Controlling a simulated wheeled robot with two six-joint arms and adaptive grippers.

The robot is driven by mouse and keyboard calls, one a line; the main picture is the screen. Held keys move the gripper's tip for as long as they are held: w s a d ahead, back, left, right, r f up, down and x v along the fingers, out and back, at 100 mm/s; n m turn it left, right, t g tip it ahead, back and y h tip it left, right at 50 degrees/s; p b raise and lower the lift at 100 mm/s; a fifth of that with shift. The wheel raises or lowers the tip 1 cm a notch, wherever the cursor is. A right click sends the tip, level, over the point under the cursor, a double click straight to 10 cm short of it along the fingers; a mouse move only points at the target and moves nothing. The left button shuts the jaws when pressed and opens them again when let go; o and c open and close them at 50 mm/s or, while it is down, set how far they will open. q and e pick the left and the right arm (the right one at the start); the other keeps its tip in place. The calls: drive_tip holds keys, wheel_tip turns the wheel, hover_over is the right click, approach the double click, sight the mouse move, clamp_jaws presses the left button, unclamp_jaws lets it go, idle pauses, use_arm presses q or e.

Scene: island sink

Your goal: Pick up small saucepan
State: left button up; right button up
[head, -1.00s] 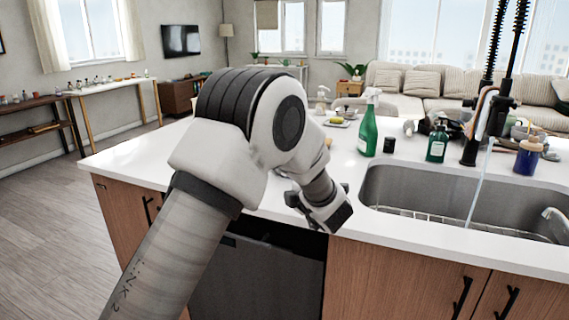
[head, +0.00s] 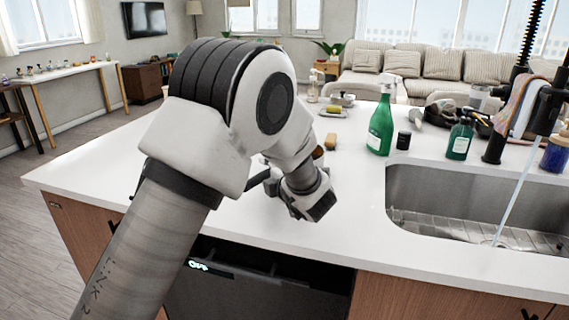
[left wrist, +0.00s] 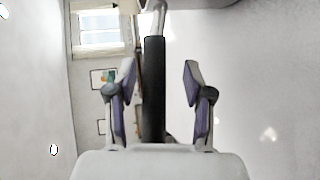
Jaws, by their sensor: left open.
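My left gripper (left wrist: 153,88) is open in the left wrist view, with one finger on each side of a black handle (left wrist: 154,92). A grey metal neck joins the handle's far end, near the top edge. This looks like the small saucepan's handle; the pan itself is mostly out of that frame. I see gaps between the handle and both fingers. In the head view, my left arm reaches over the island counter and hides most of the gripper and the area around it. I cannot make out the saucepan there. My right gripper is not in view.
The white counter (head: 250,235) has free room at its front. Water runs from the tap. A sponge (head: 330,141) lies behind my wrist.

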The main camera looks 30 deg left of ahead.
use_arm(q)
drive_tip(key=shift+w, duration=0.1)
drive_tip(key=shift+s+d+r, duration=0.4)
drive_tip(key=shift+d+r, duration=0.15)
drive_tip(key=shift+d, duration=0.15)
drive_tip(key=c, duration=0.6)
clamp_jaws()
drive_tip(key=shift+w+a+f, duration=0.1)
drive_tip(key=shift+a+f, duration=0.1)
drive_tip(key=shift+a, duration=0.15)
drive_tip(key=shift+d+r, duration=0.1)
